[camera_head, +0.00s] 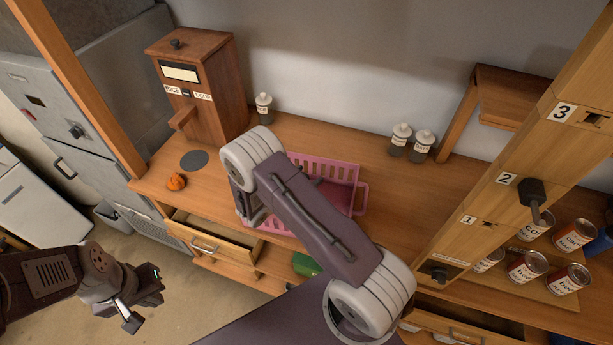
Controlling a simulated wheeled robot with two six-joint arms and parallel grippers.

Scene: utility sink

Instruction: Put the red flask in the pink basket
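The pink basket (325,168) stands on the wooden counter, partly hidden behind my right arm. A dark red shape (336,194) shows inside its outline. I cannot tell whether it is the red flask, and no other red flask is clearly in view. My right gripper (250,214) points down at the basket's left side, largely covered by my own arm. Its fingers are too hidden to tell open from shut. My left gripper (148,295) is low at the left, over the floor, away from the counter. Its fingers are small and dark, and nothing shows in it.
A wooden rice dispenser (203,85) stands at the back left, near an orange object (176,182). White-capped jars (400,139) line the wall. An open drawer (213,238) juts out below the counter. A numbered wooden post (505,180) and several cans (527,266) are at right.

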